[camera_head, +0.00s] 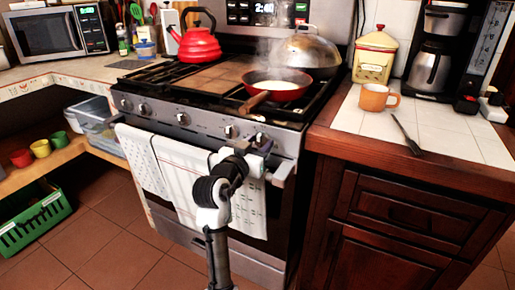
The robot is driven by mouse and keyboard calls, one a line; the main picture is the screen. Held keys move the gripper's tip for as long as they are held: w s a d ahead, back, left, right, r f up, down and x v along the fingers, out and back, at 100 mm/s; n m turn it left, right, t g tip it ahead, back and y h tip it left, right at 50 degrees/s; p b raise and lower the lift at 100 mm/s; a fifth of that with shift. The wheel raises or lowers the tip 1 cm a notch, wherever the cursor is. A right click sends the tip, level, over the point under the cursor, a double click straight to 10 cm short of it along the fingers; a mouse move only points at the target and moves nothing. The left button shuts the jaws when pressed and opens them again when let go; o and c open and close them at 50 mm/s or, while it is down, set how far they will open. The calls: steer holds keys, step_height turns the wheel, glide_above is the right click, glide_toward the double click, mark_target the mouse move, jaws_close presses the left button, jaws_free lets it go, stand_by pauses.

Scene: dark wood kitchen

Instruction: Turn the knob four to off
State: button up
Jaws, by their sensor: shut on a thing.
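The stove (205,143) has a row of several silver knobs along its front panel. One knob (230,131) is just left of my gripper, and the rightmost knob (259,138) is at my fingers. My gripper (263,145) reaches up from below in front of the panel's right end and is shut on the rightmost knob, partly hiding it. No knob numbers are legible, so I cannot tell which is knob four. The knob's turn angle is also not clear. A red frying pan (284,91) with white contents steams on the front right of the cooktop.
Towels (190,180) hang on the oven handle behind my arm. A red kettle (199,45) and a domed metal lid (312,50) stand at the back of the cooktop. An orange mug (376,98) and a dark utensil (407,137) are on the right counter.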

stand_by(0.4)
steer(key=o, duration=1)
steer(key=shift+c, duration=0.2)
steer(key=shift+s+a, duration=0.1)
steer(key=shift+s, duration=0.1)
